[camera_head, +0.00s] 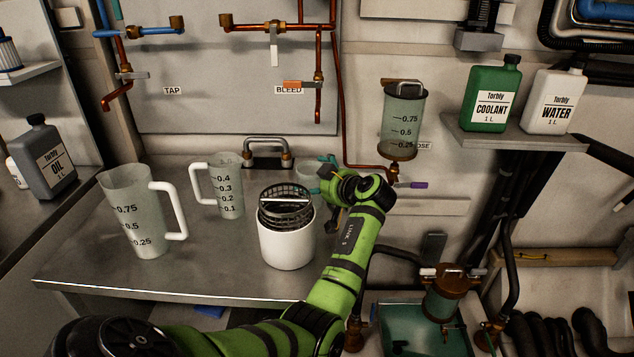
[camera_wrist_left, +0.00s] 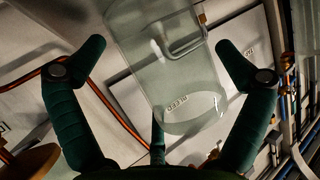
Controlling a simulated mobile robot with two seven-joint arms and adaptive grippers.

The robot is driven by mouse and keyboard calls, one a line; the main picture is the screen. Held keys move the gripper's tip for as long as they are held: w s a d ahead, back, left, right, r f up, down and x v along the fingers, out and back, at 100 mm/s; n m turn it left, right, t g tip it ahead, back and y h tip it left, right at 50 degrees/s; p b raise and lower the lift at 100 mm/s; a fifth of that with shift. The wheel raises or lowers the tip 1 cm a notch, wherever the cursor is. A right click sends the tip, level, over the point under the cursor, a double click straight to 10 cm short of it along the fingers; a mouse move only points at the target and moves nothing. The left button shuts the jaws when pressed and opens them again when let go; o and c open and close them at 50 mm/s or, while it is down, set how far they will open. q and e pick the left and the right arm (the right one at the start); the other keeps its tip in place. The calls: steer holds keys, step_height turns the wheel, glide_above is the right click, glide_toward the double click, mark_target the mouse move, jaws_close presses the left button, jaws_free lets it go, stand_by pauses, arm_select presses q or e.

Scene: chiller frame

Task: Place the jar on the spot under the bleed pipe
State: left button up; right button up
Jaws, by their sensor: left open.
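The jar is clear glass. In the head view the jar (camera_head: 308,171) shows on the steel counter at the back, below the bleed pipe (camera_head: 318,102), partly hidden by my left gripper (camera_head: 322,181). In the left wrist view the jar (camera_wrist_left: 165,75) lies between the spread fingers of the left gripper (camera_wrist_left: 160,50), with gaps at both sides. The left gripper is open around the jar. The BLEED label (camera_head: 288,90) is on the wall, and shows through the glass in the wrist view. No marked spot can be made out under the pipe. My right gripper is out of view.
A white pot with a black strainer basket (camera_head: 286,246) stands in front of the jar. A small measuring jug (camera_head: 228,190) and a large one (camera_head: 133,222) stand to the left. A metal handle (camera_head: 267,150) is behind. A dosing vessel (camera_head: 404,122) hangs at right. The counter's front left is clear.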

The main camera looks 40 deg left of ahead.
arm_select(q)
steer(key=shift+d+r, duration=0.1)
steer(key=shift+d, duration=0.25)
steer(key=b+v, duration=0.1)
steer(key=v, duration=1)
steer(key=shift+s, duration=0.15)
steer(key=shift+d+r, duration=0.1)
steer(key=shift+d, duration=0.05)
